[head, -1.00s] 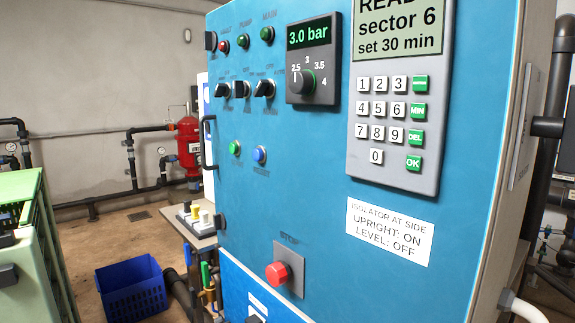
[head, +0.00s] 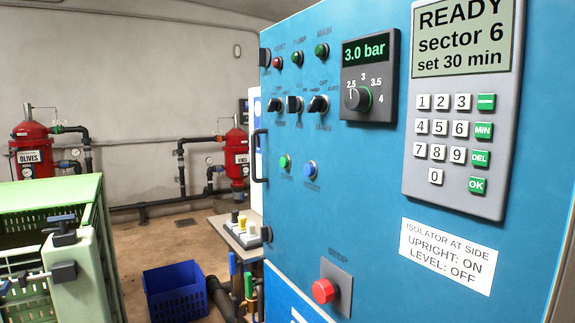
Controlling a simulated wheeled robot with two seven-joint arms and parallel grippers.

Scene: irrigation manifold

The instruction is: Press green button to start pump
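The green button (head: 285,161) is a small round push button on the blue cabinet front (head: 375,190), left of a blue button (head: 310,169). The small label under it is too blurred to read. Above are a red lamp (head: 278,62), a green pump lamp (head: 297,58) and another green lamp (head: 321,50). Three black selector switches (head: 294,104) sit between lamps and buttons. The display (head: 461,38) reads READY, sector 6, set 30 min. The pressure dial (head: 360,98) stands under a 3.0 bar readout.
A red stop button (head: 324,290) sticks out low on the cabinet, and a black handle (head: 258,155) stands at its left edge. A blue crate (head: 172,290) is on the floor. Red filter tanks (head: 31,140) stand behind.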

